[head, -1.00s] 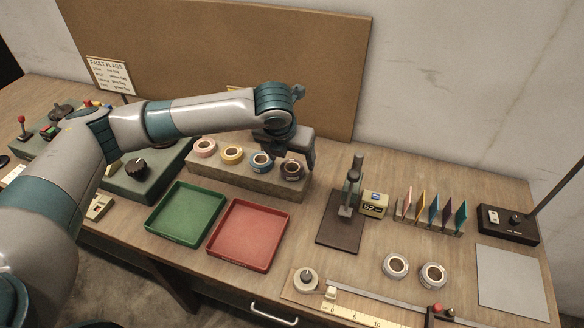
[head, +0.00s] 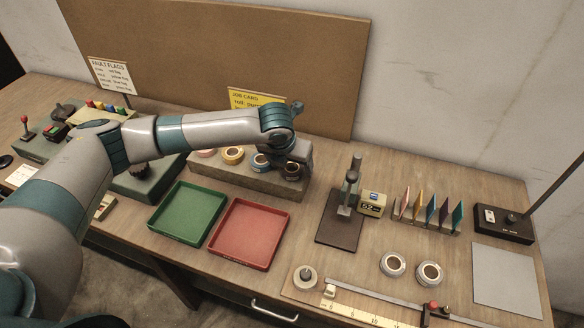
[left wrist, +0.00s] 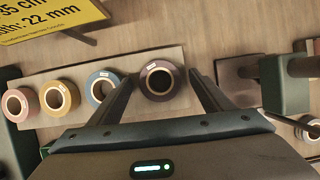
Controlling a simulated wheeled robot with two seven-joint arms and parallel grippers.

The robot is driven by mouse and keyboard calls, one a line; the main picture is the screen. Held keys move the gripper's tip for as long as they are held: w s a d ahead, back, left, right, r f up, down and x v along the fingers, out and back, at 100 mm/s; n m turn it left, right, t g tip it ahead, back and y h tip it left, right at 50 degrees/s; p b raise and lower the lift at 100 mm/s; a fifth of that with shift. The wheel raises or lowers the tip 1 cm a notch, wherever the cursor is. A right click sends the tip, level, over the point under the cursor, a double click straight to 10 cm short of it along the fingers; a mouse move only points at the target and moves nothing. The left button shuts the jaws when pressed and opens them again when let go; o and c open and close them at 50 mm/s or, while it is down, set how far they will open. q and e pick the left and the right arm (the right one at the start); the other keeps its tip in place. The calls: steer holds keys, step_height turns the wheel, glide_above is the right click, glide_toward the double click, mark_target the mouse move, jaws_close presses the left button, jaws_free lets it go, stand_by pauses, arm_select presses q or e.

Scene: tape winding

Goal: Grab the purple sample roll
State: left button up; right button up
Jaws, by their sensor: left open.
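The purple sample roll (left wrist: 160,81) is a dark purple ring with a pale core and a small white label. It stands at the right end of a row of rolls on a wooden block. In the head view the roll (head: 291,173) is partly hidden by my gripper. My left gripper (head: 297,166) is at this roll, pointing down. In the left wrist view my open fingers (left wrist: 163,88) lie on either side of the roll, with a gap showing on the right. My right gripper is not in view.
Blue (left wrist: 102,87), yellow (left wrist: 59,97) and pink (left wrist: 20,104) rolls stand in the same row, the blue one close to my left finger. A green tray (head: 187,240) and red tray (head: 248,264) lie in front. A press stand (head: 346,200) is to the right.

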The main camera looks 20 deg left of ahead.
arm_select(q)
steer(key=shift+c, duration=0.2)
steer(key=c, duration=1.1)
steer(key=shift+r+b, duration=1.3)
steer(key=shift+r, duration=3.75)
steer(key=shift+f, duration=0.1)
